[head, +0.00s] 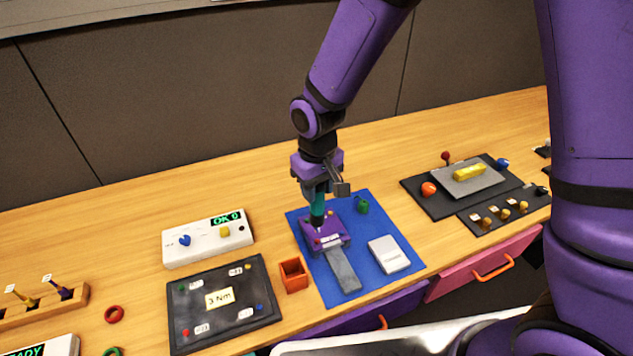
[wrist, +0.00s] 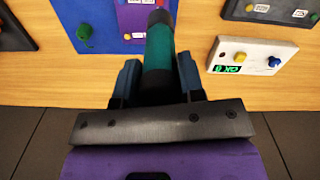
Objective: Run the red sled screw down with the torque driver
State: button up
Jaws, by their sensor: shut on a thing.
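My gripper (head: 317,188) is shut on the teal torque driver (head: 317,202), which points down with its black lower end over the purple sled (head: 334,234). In the wrist view the driver (wrist: 158,50) stands between the two fingers. The sled lies on the blue mat (head: 386,222) and carries a small red screw (head: 317,241) near its front left. The driver's lower end is behind that screw in the head view. I cannot tell whether its tip touches the sled or a screw. In the wrist view the sled (wrist: 135,17) is partly hidden by the driver.
A grey bar (head: 343,270), a white box (head: 388,254) and a green knob (head: 363,207) are on the mat. An orange bin (head: 293,275), a dark 3 Nm board (head: 190,299) and a white OK 0 box (head: 205,244) stand left. A trackball panel (head: 420,203) lies right.

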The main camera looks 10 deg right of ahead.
aim_at(317, 203)
jog(key=shift+f, duration=1.8)
jog(key=shift+s+f, duration=0.1)
jog(key=shift+f, duration=0.35)
dwell(2.2)
